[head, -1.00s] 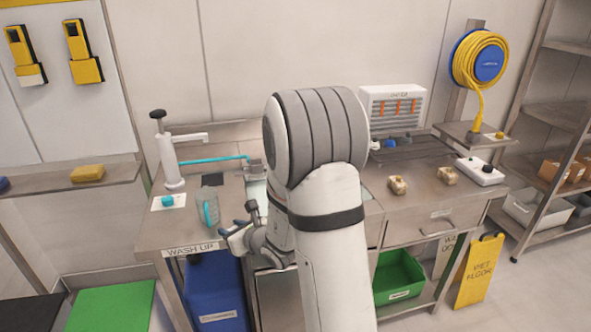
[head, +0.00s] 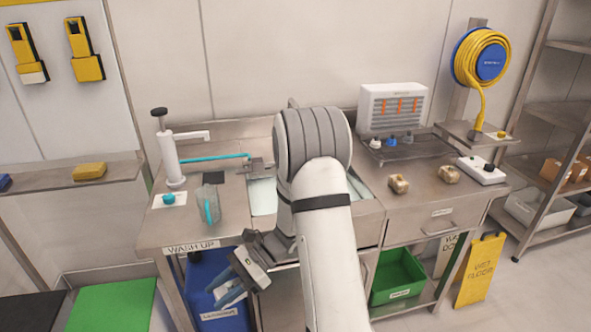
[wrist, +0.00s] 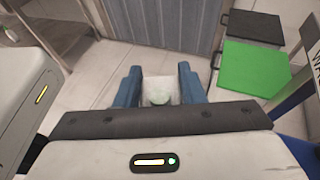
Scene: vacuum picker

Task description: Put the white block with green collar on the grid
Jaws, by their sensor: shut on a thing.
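The white block with green collar (wrist: 159,88) sits between the blue fingers of my gripper (wrist: 158,88) in the wrist view. Its pale green round part faces the camera, and both fingers close on its sides. The grid looks to be the dark ribbed rack (head: 425,148) on the right part of the counter, under the white louvred box. Small white and blue pieces (head: 391,141) stand at its left end.
A clear jug (head: 211,205) and pump tap (head: 170,150) stand on the left counter. The sink (head: 262,195) is partly behind my arm. A blue bin (head: 215,300) stands below.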

